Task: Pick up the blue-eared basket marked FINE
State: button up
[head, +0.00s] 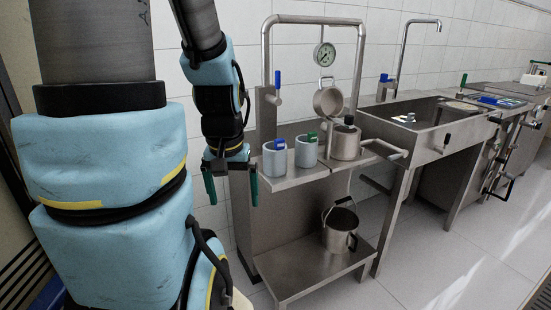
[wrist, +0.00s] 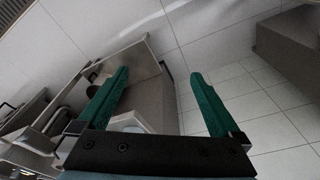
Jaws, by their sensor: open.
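The basket with a blue ear (head: 274,160) is a grey cup-like vessel standing upright at the left end of a steel shelf (head: 288,183); its marking is too small to read. A similar basket with a green ear (head: 306,153) stands just right of it. My gripper (head: 231,190) hangs to the left of the blue-eared basket, apart from it, with green fingers pointing down. In the wrist view the fingers (wrist: 160,77) are spread with nothing held between them. A pale rounded shape shows low beside the left finger; I cannot tell what it is.
A steel pot (head: 346,142) with a black knob stands right of the baskets. A pipe frame with a gauge (head: 324,54) and a tilted round vessel (head: 327,101) rises behind. A bucket (head: 340,228) stands on the lower shelf. A sink (head: 430,115) is further right. Floor at right is clear.

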aim_at(274, 153)
jog(key=u, duration=0.5)
jog(key=l+u, duration=0.15)
jog(key=u, duration=0.85)
jog(key=l+u, duration=0.1)
jog(key=u, duration=0.35)
jog(key=k+l+u, duration=0.2)
jog(key=k+l, duration=0.7)
jog(key=l, duration=0.1)
